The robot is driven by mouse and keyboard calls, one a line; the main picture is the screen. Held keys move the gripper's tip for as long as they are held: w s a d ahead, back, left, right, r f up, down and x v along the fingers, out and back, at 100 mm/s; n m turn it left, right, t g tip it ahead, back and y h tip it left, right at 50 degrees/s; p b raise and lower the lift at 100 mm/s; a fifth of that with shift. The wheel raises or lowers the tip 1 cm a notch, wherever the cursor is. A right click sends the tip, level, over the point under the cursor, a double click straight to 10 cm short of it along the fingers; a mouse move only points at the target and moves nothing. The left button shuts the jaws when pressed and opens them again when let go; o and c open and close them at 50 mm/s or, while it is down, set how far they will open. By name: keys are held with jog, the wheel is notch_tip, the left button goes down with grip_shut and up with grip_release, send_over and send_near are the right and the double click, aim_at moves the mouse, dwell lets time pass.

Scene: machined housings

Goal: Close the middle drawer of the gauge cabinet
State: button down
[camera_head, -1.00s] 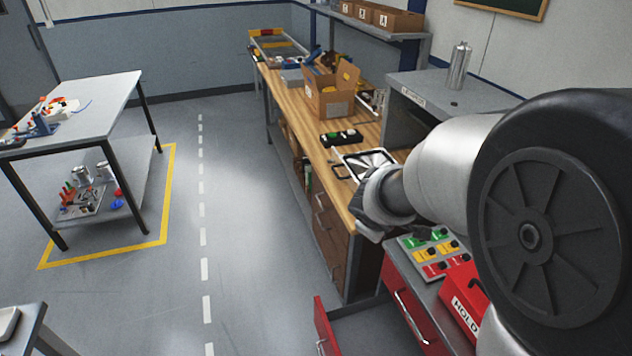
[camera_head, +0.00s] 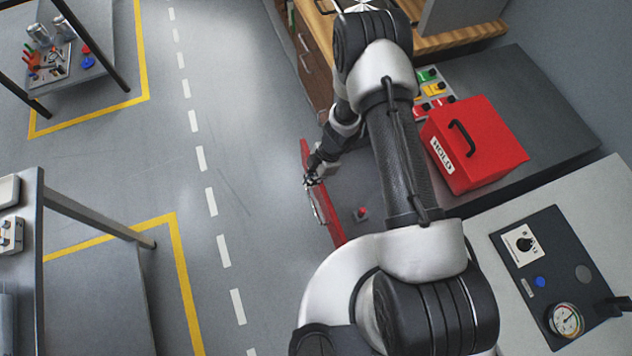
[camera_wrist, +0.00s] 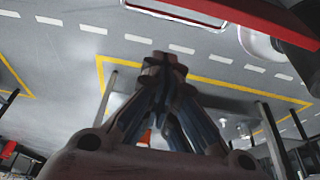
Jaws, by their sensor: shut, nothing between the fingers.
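A red-fronted drawer (camera_head: 325,208) stands pulled out from the cabinet with the dark grey top (camera_head: 555,105). Its grey inside shows, with a small red-topped item (camera_head: 361,214) in it. My arm hides much of the drawer and the cabinet front, so I cannot tell its level from this view. My gripper (camera_head: 309,183) is at the outer side of the red front, close to its handle; I cannot tell whether they touch. In the wrist view my gripper's fingers (camera_wrist: 165,65) are together and empty, and red drawer parts (camera_wrist: 265,18) cross the top right.
A wooden bench (camera_head: 465,38) adjoins behind. A panel with a dial (camera_head: 566,319) lies at lower right. The floor left of the drawer is clear.

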notch_tip(320, 180, down, 9)
jog(key=b, duration=0.3)
jog(key=shift+a, duration=0.1)
jog(key=shift+w+d+r+b, duration=0.15)
jog(key=shift+d+b, duration=0.15)
jog(key=shift+d, duration=0.25)
